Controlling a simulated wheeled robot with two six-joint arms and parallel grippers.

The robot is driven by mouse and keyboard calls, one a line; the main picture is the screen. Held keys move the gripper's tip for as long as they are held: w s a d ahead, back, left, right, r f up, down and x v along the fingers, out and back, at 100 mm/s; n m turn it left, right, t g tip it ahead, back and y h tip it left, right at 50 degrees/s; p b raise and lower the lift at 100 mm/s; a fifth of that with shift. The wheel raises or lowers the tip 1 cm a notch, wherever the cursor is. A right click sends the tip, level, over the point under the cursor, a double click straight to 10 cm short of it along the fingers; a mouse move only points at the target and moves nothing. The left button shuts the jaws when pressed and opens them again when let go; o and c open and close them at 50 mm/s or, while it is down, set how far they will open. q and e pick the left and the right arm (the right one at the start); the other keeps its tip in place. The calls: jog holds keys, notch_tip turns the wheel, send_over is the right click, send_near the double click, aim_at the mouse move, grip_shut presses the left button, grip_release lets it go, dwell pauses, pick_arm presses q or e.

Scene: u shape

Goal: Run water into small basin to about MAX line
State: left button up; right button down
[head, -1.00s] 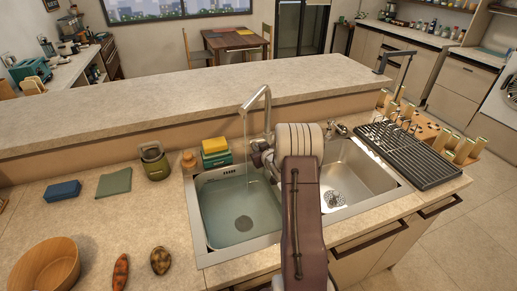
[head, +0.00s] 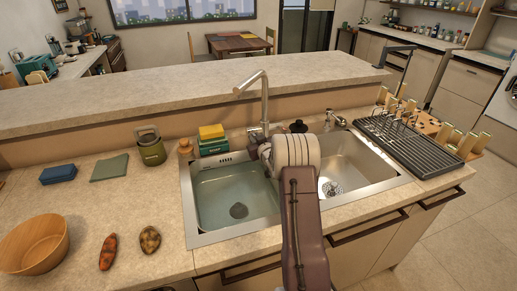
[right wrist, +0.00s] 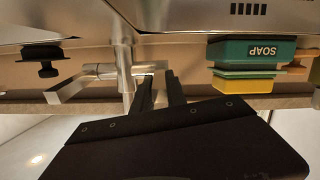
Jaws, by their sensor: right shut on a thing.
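The left basin (head: 190,205) of the steel sink holds clear, greenish water (head: 255,199) over its drain. I cannot make out a MAX line. The tall faucet (head: 265,100) stands behind the basin with its spout over the left basin; no stream shows from it. My right gripper (head: 257,142) is at the faucet's base, partly hidden by my own wrist. In the right wrist view, my right gripper (right wrist: 160,88) is shut on the faucet lever (right wrist: 146,68), beside the upright column (right wrist: 122,60). My left gripper is not in view.
The right basin (head: 365,170) looks empty. A soap box with a yellow sponge (head: 211,138) and a green canister (head: 150,148) stand left of the faucet. A dark drying rack (head: 410,145) lies right. A wooden bowl (head: 35,245) sits front left.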

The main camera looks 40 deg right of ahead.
jog(key=shift+a+f, duration=0.1)
jog(key=shift+f, duration=0.05)
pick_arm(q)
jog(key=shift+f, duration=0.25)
pick_arm(e)
jog(key=c, duration=1.3)
grip_release()
jog(key=shift+c, duration=0.2)
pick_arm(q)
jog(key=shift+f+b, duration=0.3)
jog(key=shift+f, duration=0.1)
pick_arm(e)
jog(key=v, duration=0.9)
